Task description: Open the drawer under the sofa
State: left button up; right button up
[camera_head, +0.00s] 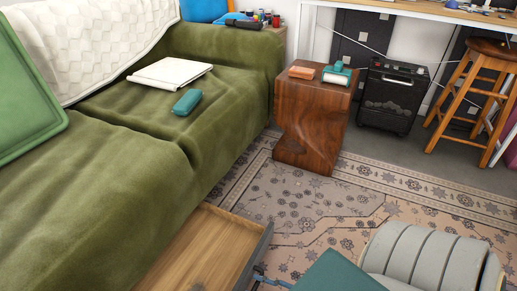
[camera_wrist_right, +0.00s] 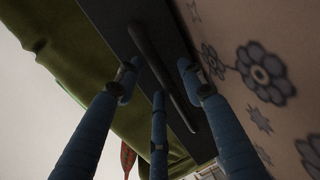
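The drawer (camera_head: 205,248) under the green sofa (camera_head: 130,165) stands pulled out, its bare wooden inside showing at the bottom of the head view. Its grey front panel (camera_head: 254,255) faces right; in the right wrist view the dark front (camera_wrist_right: 120,20) carries a long dark bar handle (camera_wrist_right: 160,65). My right gripper (camera_head: 262,272) is at the drawer front, mostly hidden in the head view. In the right wrist view its blue fingers (camera_wrist_right: 158,85) are spread apart, with the handle running between them. I cannot tell if they touch it. My left gripper is not in view.
A wooden side table (camera_head: 313,120) with small items stands behind the patterned rug (camera_head: 320,210). A black amplifier (camera_head: 392,95) and a wooden stool (camera_head: 475,90) stand at the back right. A book (camera_head: 170,73) and a teal case (camera_head: 187,102) lie on the sofa.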

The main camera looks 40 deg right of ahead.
jog(key=v, duration=1.2)
jog(key=shift+f, duration=0.1)
